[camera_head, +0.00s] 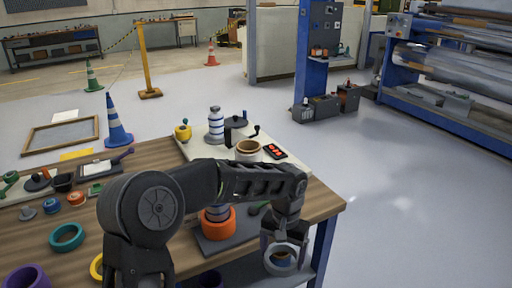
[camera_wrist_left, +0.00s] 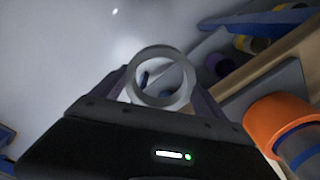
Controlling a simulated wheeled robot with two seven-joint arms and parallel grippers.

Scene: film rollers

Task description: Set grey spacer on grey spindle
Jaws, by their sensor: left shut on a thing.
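My left gripper (camera_head: 284,250) is shut on a grey ring, the grey spacer (camera_head: 271,267), and holds it past the table's right front edge. In the left wrist view the spacer (camera_wrist_left: 160,103) sits between the fingers with its hole facing the camera. An orange ring (camera_head: 217,229) surrounds a blue-and-grey striped post (camera_head: 216,212) on a dark grey base plate (camera_head: 240,231), left of my gripper. My left arm hides part of this area. I cannot tell which post is the grey spindle. My right gripper is out of view.
The wooden table (camera_head: 150,158) carries a white board with a striped roller (camera_head: 216,125), a tan-rimmed cup (camera_head: 248,150) and a crank. A teal ring (camera_head: 67,237) and a purple ring (camera_head: 27,278) lie at left. Open floor is at right.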

